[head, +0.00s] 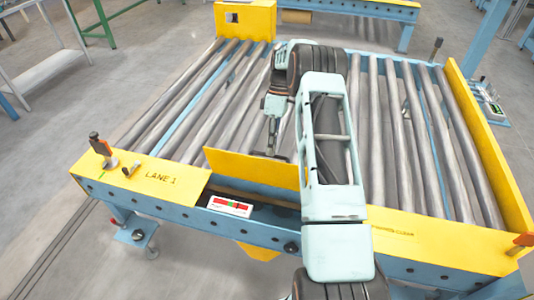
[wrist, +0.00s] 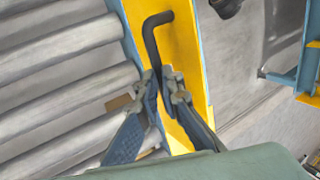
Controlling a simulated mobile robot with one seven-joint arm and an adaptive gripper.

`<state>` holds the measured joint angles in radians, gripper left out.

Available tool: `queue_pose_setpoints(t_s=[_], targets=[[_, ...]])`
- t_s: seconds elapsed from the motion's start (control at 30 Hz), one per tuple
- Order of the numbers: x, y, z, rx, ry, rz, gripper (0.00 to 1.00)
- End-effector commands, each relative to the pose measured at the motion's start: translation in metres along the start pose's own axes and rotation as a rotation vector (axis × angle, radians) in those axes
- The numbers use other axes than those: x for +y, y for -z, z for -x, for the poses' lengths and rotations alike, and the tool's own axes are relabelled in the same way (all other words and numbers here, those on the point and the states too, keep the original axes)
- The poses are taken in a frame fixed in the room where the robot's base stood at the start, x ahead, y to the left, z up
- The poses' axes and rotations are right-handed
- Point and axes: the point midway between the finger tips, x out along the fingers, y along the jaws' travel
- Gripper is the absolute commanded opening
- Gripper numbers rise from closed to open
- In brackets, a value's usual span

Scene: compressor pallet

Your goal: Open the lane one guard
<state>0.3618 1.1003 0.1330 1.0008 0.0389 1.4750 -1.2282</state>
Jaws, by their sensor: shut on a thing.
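The lane one guard seems to be the yellow panel (head: 245,166) at the middle of the conveyor's front side, beside the strip marked LANE 1 (head: 160,180). It looks raised above the dark gap in the front rail; its exact tilt is hard to tell. In the wrist view, a bent black handle (wrist: 152,40) rises from a yellow surface (wrist: 180,50) beside the rollers. My gripper (wrist: 164,82) is shut on this handle near its lower end. In the head view my gripper (head: 271,145) is small, just behind the yellow panel, and my arm hides the panel's right end.
Grey rollers (head: 190,95) fill the conveyor bed. Posts with knobs stand at the left corner (head: 102,148) and far right (head: 436,48). A yellow side guard (head: 485,150) lines the right. Open floor lies left.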

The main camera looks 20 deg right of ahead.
Motion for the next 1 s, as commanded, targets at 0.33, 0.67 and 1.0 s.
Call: queue_pose_setpoints(t_s=[0.33,0.67,1.0], targets=[[0.021,-0.003,-0.018,-0.010,0.017,-0.002,0.00],[0.024,-0.004,-0.017,-0.014,0.016,0.000,0.00],[0.024,-0.004,-0.017,-0.014,0.016,0.000,0.21]])
